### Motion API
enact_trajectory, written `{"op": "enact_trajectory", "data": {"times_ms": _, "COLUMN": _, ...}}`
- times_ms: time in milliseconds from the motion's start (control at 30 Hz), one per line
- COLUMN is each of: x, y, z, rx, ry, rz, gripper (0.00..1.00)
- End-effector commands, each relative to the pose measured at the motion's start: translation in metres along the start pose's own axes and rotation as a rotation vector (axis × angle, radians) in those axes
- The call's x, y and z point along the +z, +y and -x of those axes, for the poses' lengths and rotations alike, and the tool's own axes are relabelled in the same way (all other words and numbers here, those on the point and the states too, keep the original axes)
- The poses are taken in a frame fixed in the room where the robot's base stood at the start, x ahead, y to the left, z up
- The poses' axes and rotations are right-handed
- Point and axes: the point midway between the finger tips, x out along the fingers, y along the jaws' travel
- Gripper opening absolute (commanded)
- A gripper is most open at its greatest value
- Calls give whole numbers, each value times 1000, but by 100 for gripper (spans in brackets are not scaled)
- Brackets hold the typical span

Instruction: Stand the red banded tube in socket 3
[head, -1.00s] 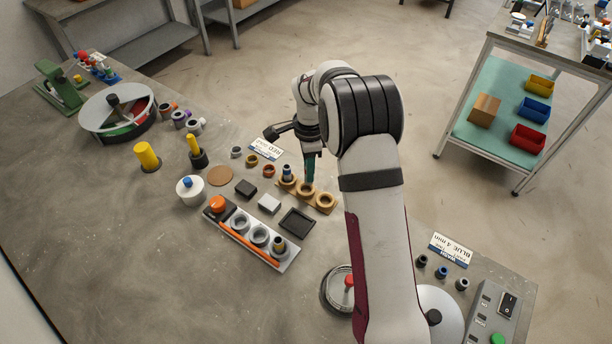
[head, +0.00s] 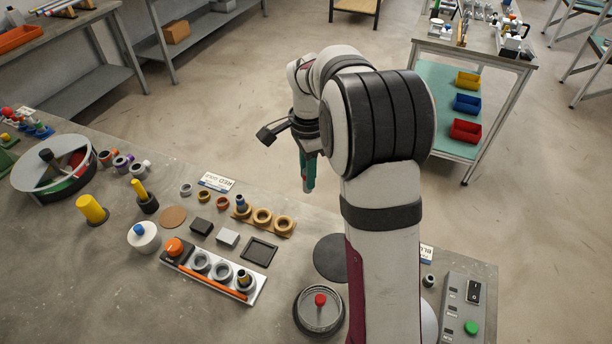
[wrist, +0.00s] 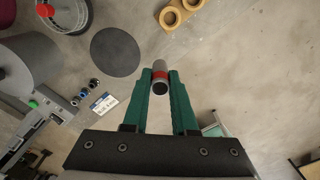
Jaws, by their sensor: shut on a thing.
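My gripper (wrist: 160,92) has green fingers shut on the red banded tube (wrist: 160,75), a grey tube with a red band and a dark end, in the wrist view. In the head view my gripper (head: 307,188) is raised, to the right of and beyond the tan socket block (head: 273,220). That block has three ringed sockets; the left one holds a blue-banded tube (head: 241,202), the middle and right look empty. A grey rack (head: 211,279) also has three round sockets; its right one holds a dark and yellowish tube (head: 243,277). I see no socket numbers.
Near the block are a RED card (head: 217,182), small rings, dark and white blocks and a black tray (head: 259,251). A red-knobbed round dish (head: 319,310) and a dark disc (head: 330,258) lie nearer my arm. A switch box (head: 468,305) stands at right.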

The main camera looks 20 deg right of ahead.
Motion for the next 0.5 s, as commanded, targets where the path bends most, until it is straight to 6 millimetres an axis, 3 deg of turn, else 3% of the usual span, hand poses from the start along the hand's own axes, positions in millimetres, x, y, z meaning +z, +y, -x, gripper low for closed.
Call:
{"op": "enact_trajectory", "data": {"times_ms": 267, "x": 9, "y": -2, "z": -2, "rx": 0, "ry": 0, "rz": 18, "gripper": 0}}
{"op": "enact_trajectory", "data": {"times_ms": 367, "x": 36, "y": -8, "z": -7, "rx": 2, "ry": -1, "rz": 71, "gripper": 0}}
{"op": "enact_trajectory", "data": {"times_ms": 500, "x": 99, "y": -15, "z": -18, "rx": 2, "ry": -1, "rz": 192, "gripper": 0}}
